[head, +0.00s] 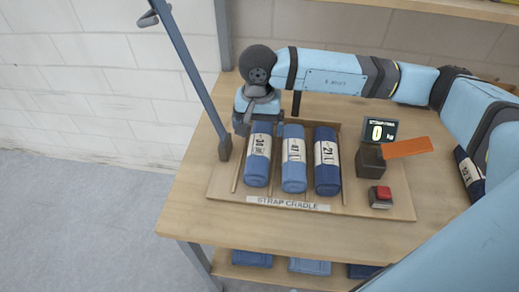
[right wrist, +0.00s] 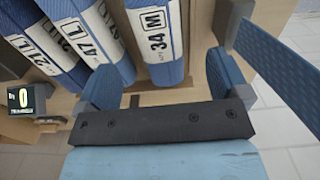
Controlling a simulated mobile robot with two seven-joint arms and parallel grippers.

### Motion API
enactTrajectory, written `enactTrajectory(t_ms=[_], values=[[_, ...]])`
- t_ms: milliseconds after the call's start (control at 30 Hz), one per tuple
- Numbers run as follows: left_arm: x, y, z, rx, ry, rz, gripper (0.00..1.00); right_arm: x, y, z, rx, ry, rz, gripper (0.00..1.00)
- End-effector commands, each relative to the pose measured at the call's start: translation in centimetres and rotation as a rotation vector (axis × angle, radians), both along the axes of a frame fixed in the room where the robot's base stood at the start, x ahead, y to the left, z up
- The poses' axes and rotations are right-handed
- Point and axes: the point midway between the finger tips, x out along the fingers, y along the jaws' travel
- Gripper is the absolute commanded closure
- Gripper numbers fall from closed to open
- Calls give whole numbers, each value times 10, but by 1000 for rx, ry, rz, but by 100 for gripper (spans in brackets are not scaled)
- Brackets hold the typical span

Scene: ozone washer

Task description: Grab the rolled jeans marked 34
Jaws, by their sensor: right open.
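The rolled jeans marked 34 (head: 257,165) are a blue roll with a white band, leftmost of three in the wooden strap cradle (head: 220,183). In the right wrist view the band on this roll (right wrist: 158,38) reads 34 M. My right gripper (head: 260,124) is open at the far end of this roll, with nothing held. In the right wrist view the roll's near end lies between the fingers (right wrist: 160,82), with space seen on both sides. Contact cannot be told. My left gripper is not in view.
Rolls marked 47 (head: 294,172) and 21 (head: 327,175) lie beside it on the right. A display (head: 380,131) reads 0 kg, near an orange plate (head: 406,147) and a red button (head: 382,192). A slanted grey bar (head: 190,75) stands close left of my gripper.

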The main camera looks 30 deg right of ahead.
Motion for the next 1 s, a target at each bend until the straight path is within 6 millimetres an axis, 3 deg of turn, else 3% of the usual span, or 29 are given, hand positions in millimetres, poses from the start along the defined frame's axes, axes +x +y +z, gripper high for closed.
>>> enactTrajectory(t_ms=[100,367,667,900,1000], values=[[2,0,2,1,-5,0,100,0,0,-16,1,2,-1,6],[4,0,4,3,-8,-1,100,-1,0,-31,1,2,0,6],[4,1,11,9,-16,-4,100,-5,-1,-72,1,1,-1,6],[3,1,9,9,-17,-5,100,-5,-1,-76,2,-1,0,6],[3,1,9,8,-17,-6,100,-5,-1,-76,2,-1,0,27]])
